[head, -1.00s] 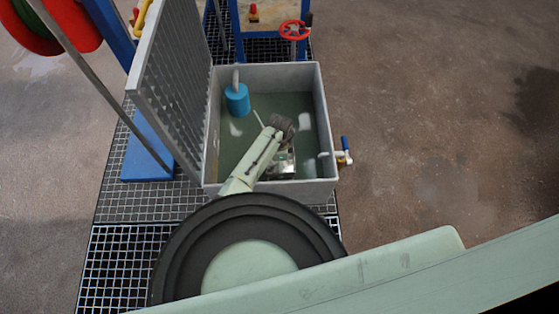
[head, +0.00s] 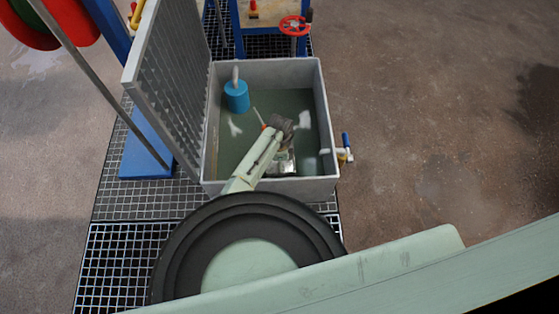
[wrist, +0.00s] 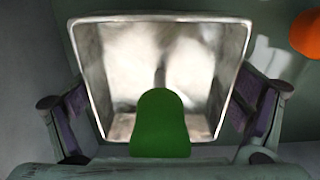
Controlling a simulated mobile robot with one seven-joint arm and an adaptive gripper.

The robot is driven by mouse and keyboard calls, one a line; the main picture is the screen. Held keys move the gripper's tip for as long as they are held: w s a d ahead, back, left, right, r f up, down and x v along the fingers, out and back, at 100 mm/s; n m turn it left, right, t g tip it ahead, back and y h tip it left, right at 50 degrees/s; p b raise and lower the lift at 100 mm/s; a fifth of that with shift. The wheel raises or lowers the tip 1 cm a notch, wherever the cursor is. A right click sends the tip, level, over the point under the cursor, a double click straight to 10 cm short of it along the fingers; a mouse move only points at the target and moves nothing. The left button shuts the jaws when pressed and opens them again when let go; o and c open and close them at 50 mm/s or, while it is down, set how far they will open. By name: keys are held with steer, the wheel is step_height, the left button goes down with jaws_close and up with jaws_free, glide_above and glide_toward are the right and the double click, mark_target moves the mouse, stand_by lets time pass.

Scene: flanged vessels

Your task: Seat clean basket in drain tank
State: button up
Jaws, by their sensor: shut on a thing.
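The basket (wrist: 160,65) is an open metal box with a bright inside and a green tab (wrist: 160,125) at its near side. My gripper (wrist: 165,105) is shut on it, with a finger at its left and right sides. In the head view the basket (head: 287,167) is partly hidden by my arm. It is inside the grey drain tank (head: 325,120), towards the front right. My gripper (head: 281,150) is mostly hidden there. I cannot tell whether the basket touches the tank floor.
A blue cylinder (head: 236,97) stands in the tank's back left. A grated panel (head: 165,85) stands raised along the left side. A valve with a blue handle (head: 345,145) sticks out at the right. An orange round thing (wrist: 306,34) is beside the basket.

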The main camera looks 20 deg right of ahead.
steer(key=shift+f+b, duration=0.55)
steer(key=shift+f, duration=0.3)
steer(key=o, duration=1.2)
step_height(320, 180, up, 12)
